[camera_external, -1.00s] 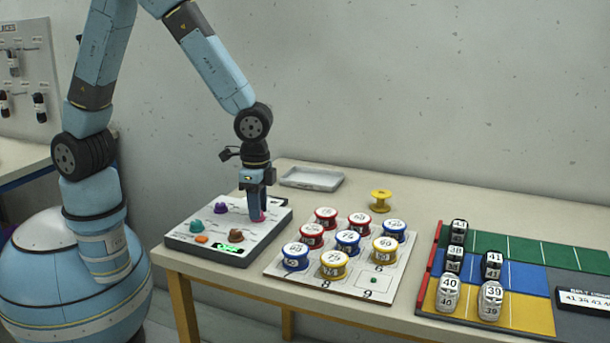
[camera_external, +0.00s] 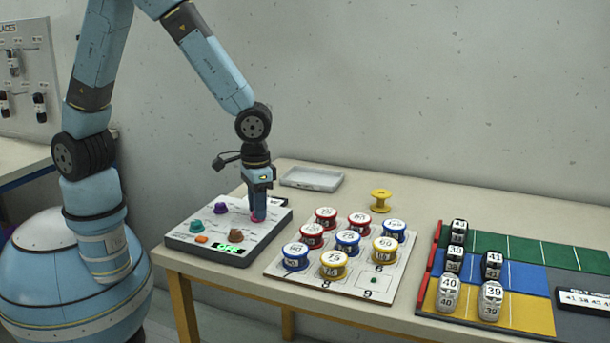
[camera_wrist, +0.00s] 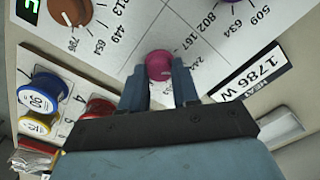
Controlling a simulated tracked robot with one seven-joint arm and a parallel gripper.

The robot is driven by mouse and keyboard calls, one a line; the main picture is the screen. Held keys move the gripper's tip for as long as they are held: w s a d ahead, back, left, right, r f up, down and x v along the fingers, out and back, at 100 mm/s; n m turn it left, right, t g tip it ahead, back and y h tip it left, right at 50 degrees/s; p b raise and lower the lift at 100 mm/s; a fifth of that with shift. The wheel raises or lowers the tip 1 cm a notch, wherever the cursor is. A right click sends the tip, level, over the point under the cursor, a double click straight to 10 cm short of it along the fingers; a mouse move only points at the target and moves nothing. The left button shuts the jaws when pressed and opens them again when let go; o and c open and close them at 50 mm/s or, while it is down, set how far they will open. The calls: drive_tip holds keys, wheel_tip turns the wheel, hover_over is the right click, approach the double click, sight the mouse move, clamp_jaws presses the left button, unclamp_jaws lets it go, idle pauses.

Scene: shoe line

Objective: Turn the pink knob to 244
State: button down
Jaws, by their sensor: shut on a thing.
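The pink knob (camera_wrist: 158,64) sits on the white control panel (camera_wrist: 130,25), with printed numbers around it in the wrist view. Among the numbers near it I can make out 802 and 167; the one beside my right finger is partly covered. My gripper (camera_external: 258,213) points down over the panel (camera_external: 183,240) and is shut on the pink knob (camera_external: 258,217). In the wrist view my gripper's fingers (camera_wrist: 160,85) stand on either side of the knob. The knob's pointer mark is not clear to me. A green display (camera_external: 230,248) on the panel is too small to read.
A purple knob (camera_external: 220,208), a teal knob (camera_external: 195,227), a brown knob (camera_external: 236,235) and an orange button (camera_external: 201,240) are on the same panel. A board of numbered spools (camera_external: 348,237) lies right of it. A grey tray (camera_external: 311,178) stands behind.

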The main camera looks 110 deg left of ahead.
idle(0.3)
drive_tip(key=c, duration=0.8)
unclamp_jaws()
wheel_tip(320, 180, up, 14)
drive_tip(key=shift+f, duration=0.15)
